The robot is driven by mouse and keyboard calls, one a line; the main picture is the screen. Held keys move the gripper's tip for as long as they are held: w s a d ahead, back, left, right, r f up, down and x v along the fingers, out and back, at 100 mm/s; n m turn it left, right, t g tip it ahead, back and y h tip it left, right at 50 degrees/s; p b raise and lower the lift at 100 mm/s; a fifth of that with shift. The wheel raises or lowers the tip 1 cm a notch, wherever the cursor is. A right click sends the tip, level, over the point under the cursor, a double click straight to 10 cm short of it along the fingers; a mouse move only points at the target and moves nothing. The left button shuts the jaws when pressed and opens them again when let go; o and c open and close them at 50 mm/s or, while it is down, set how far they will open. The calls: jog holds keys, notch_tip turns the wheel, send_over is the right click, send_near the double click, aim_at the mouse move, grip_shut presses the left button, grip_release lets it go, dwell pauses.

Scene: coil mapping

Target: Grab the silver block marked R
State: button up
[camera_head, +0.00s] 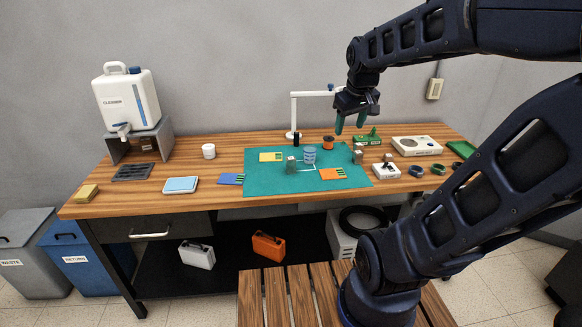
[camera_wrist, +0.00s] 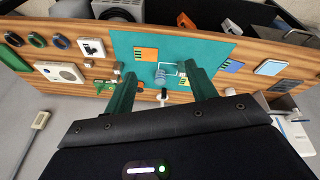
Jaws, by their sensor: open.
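Small greyish blocks are on the workbench, but no R mark is readable at this size. One pale block (camera_head: 358,155) stands at the right edge of the green mat (camera_head: 262,183). Another small grey-green block (camera_head: 291,165) is on the mat, left of a blue-grey coil (camera_head: 310,156). I cannot tell which one is marked R. My gripper (camera_head: 350,122) is open and empty, above the back right of the mat. In the wrist view my gripper's green fingers (camera_wrist: 160,72) are spread apart, with mat and bench beyond them.
An orange card (camera_head: 332,174), a blue card (camera_head: 230,179) and a yellow card (camera_head: 270,157) lie on or by the mat. A white lamp stand (camera_head: 294,112) rises behind it. A white device (camera_head: 416,146) and dark rings (camera_head: 438,170) are at right.

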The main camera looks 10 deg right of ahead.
jog(key=w+a+f+n+g, duration=0.1)
jog(key=w+n, duration=0.1)
jog(key=w, duration=0.3)
jog(key=w+a+f+n, duration=0.2)
jog(key=w, duration=0.4)
jog(key=n+g, duration=0.3)
jog(key=n, duration=0.8)
send_over(291, 165)
jog(key=w, duration=0.1)
jog(key=f, duration=1.8)
jog(key=shift+w+d+f, duration=0.2)
jog(key=shift+d+f, duration=0.05)
jog(key=shift+f, duration=0.15)
jog(key=shift+w+a+f, duration=0.15)
jog(key=shift+f, duration=0.3)
notch_tip(291, 165, down, 11)
jog(key=shift+r, duration=0.15)
jog(key=shift+c, duration=0.3)
jog(key=shift+r, duration=0.1)
grip_shut()
